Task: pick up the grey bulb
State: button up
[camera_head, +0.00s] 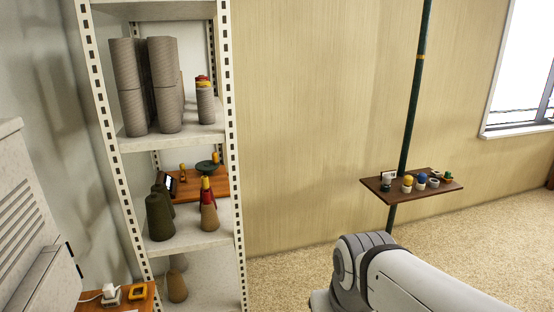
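No bulb that is clearly grey can be made out. On the small brown shelf (376,185) on the pole stand a yellow-topped bulb-like piece (408,181) and a blue-topped one (421,178), side by side. A small pale grey-white piece (433,182) stands just right of them; it is too small to tell what it is. My arm crosses the bottom right, below and in front of this shelf. My gripper is out of view, so its state and anything in it are hidden.
A metal rack (234,150) on the left holds grey cylinders (163,85), cones (159,215) and an orange board (218,185) with small items. A dark pole (414,100) rises through the brown shelf. A wooden top (134,302) sits bottom left. Carpet (500,240) is open at right.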

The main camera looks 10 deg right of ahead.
aim_at(386, 178)
jog(key=z, duration=0.5)
jog(key=i, duration=1.05)
jog(key=z, duration=0.5)
jog(key=k, duration=0.85)
jog(key=z, duration=0.2)
jog(key=i, duration=0.85)
